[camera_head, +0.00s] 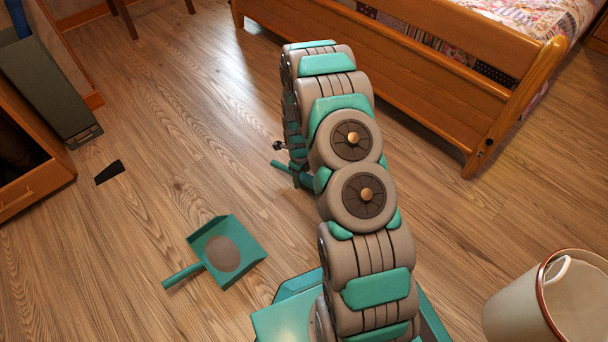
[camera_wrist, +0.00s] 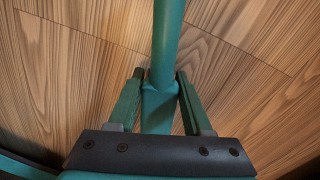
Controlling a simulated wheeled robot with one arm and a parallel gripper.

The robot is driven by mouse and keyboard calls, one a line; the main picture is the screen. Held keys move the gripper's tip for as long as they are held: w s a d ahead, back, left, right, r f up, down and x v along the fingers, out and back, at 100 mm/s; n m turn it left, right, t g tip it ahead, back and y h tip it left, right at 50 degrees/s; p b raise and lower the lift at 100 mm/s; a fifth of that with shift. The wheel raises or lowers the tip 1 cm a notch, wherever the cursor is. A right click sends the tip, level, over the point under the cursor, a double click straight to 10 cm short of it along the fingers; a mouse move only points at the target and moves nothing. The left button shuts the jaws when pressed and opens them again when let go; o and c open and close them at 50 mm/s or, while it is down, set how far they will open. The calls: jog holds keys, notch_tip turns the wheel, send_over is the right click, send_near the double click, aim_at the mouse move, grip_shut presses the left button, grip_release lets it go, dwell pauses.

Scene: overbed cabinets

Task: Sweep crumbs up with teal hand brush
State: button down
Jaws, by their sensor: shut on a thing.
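My gripper (camera_wrist: 160,78) is shut on the teal handle of the hand brush (camera_wrist: 168,35); one finger is on each side of it. In the head view a short teal end of the handle (camera_head: 281,165) sticks out left of my arm, low over the floor. The brush's bristles are hidden. A teal dustpan (camera_head: 246,247) lies on the floor left of my arm, its handle toward the lower left. A round brown-grey patch (camera_head: 222,254) shows in the pan; I cannot tell whether it is crumbs. I make out no separate crumbs on the floor.
A beige bin (camera_head: 515,312) with a brown rim stands at the lower right. A wooden bed (camera_head: 400,65) is at the upper right. A wooden cabinet (camera_head: 45,180) is at the left edge. A small black piece (camera_head: 109,173) lies on the floor. The floor between is clear.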

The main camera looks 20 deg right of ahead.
aim_at(266, 211)
jog(key=shift+s+a, duration=0.3)
jog(key=shift+a, duration=0.55)
jog(key=shift+s+a, duration=0.25)
jog(key=shift+a, duration=0.55)
jog(key=shift+s+a, duration=0.3)
jog(key=shift+a, duration=0.55)
jog(key=shift+s+a+f+p, duration=0.15)
jog(key=shift+s+a, duration=0.2)
jog(key=shift+a, duration=0.35)
jog(key=shift+s+a+f+p, duration=0.15)
jog(key=shift+s+a, duration=0.15)
jog(key=shift+a, duration=0.4)
jog(key=shift+s+a+r+p, duration=0.15)
jog(key=shift+s+a, duration=0.1)
jog(key=shift+a, duration=0.55)
jog(key=shift+s+a+p, duration=0.15)
jog(key=shift+s+a, duration=0.1)
jog(key=shift+a, duration=0.55)
jog(key=shift+s+a+r+p, duration=0.15)
jog(key=shift+s+a, duration=0.1)
jog(key=shift+a, duration=0.55)
jog(key=shift+s+a+f, duration=0.1)
jog(key=shift+s+a, duration=0.15)
jog(key=shift+a, duration=0.4)
jog(key=shift+s+a+f, duration=0.1)
jog(key=shift+s+a, duration=0.1)
jog(key=shift+a, duration=0.4)
jog(key=shift+r+p, duration=1.35)
jog(key=shift+r, duration=1.2)
